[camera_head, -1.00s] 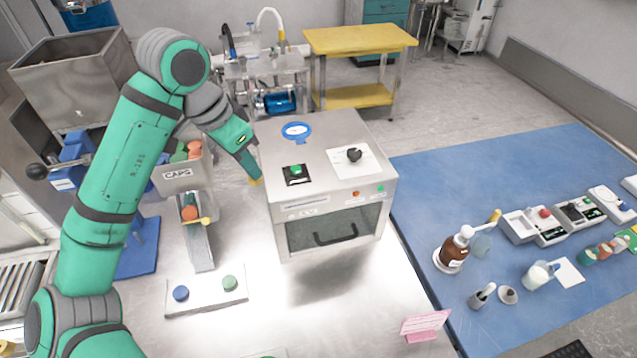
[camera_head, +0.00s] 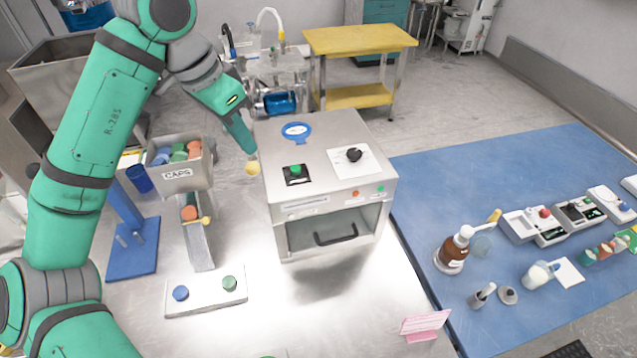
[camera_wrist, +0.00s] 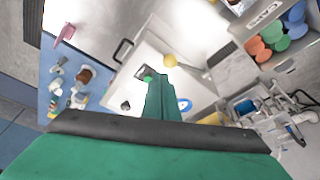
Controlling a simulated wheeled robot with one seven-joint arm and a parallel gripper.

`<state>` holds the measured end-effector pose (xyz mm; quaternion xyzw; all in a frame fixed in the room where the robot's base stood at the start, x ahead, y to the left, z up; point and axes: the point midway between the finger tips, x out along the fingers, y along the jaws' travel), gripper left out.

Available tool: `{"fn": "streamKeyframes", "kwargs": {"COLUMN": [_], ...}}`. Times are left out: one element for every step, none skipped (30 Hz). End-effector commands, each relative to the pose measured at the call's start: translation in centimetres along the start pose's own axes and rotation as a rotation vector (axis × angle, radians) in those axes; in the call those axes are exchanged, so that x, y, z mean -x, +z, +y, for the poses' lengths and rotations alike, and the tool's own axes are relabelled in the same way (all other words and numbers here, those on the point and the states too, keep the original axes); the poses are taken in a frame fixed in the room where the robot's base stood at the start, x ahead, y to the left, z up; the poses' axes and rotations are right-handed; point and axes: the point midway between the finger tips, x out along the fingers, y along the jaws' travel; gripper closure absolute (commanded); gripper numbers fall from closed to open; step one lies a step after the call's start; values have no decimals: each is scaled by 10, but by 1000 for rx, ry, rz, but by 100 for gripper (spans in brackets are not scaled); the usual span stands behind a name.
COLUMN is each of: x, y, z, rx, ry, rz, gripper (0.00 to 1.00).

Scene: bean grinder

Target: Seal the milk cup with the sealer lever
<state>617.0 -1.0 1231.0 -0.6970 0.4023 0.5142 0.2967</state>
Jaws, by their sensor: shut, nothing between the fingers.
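My gripper (camera_head: 246,150) is at the left edge of the metal box (camera_head: 330,215), fingers shut and empty. A yellow round knob (camera_head: 252,168) shows right at its fingertips; I cannot tell whether they touch. The wrist view shows the shut fingers (camera_wrist: 163,80) and the yellow knob (camera_wrist: 170,60) just past them. A clear cup with white contents (camera_head: 537,274), maybe the milk cup, stands on the blue mat at right. A dark-knobbed lever (camera_head: 33,170) shows at far left, partly hidden by my arm. I cannot tell which lever is the sealer's.
The box top holds a green button (camera_head: 296,170), a black knob (camera_head: 354,155) and a blue ring (camera_head: 296,131). A CAPS bin (camera_head: 178,172) with coloured caps stands left of my gripper.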

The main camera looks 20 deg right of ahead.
Motion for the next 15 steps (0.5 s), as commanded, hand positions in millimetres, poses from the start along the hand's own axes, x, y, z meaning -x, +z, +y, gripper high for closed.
{"fn": "streamKeyframes", "kwargs": {"x": [4,6,8,10,12,15,17,19,22,24,25,28,30,32,35], "y": [-1,-2,-3,-3,-4,-5,-5,-6,-7,-7,-8,-9,-9,-10,-11], "z": [0,0,0,0,0,0,0,0,0,0,0,0,0,0,0], "rx": [0,0,0,1,1,1,0,0,0,0,0,1,1,1,1], "ry": [-1,-1,0,0,-1,-1,-2,-2,-1,-1,0,-1,-1,-1,-1], "rz": [0,0,0,0,0,0,0,0,0,1,0,0,0,0,0], "gripper": [100,100,100,100,100,100,100,100,100,100,100,100,100,100,100]}}
